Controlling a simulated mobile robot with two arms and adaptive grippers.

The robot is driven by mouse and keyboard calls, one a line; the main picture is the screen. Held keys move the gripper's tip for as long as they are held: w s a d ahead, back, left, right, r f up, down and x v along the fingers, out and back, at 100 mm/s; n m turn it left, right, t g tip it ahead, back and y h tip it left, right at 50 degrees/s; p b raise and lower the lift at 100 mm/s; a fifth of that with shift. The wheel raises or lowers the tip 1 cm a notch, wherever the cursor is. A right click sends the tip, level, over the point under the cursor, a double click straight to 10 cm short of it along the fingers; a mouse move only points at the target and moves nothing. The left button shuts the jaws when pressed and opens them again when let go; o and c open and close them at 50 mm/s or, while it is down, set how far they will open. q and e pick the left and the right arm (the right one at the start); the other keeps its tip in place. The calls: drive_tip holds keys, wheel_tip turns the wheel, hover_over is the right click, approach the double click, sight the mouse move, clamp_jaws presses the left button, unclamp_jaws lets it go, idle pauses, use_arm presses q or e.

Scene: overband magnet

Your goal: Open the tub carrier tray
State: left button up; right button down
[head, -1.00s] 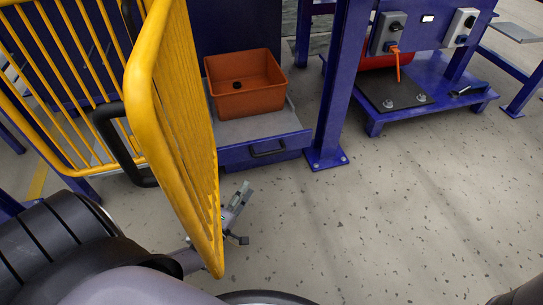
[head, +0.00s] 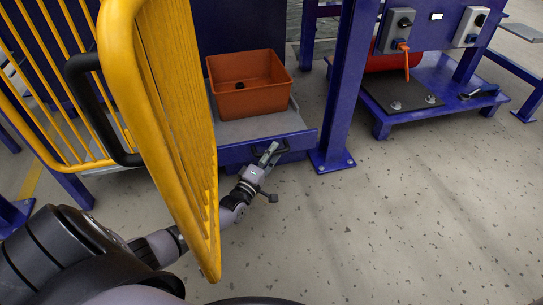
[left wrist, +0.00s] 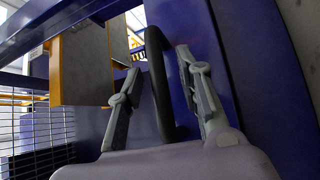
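The tub carrier tray (head: 300,143) is a blue drawer with a grey top, low on the floor, and an orange tub (head: 228,100) stands on it. Its black handle (head: 287,148) is on the front face, partly covered by my left gripper (head: 268,157). In the left wrist view the black handle (left wrist: 160,85) stands between the two spread fingers of my left gripper (left wrist: 162,95). The fingers show gaps on both sides of it, so the gripper is open around or just before the handle. I cannot tell the exact depth. My right gripper is not in view.
A yellow barred gate (head: 180,110) with a black handle stands close in front of my left arm, which reaches past its lower edge. A blue post (head: 342,90) rises right of the tray. A blue stand (head: 440,105) is further right. The speckled floor in front is clear.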

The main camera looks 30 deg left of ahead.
use_arm(q)
drive_tip(key=shift+c, duration=0.4)
clamp_jaws()
idle(0.5)
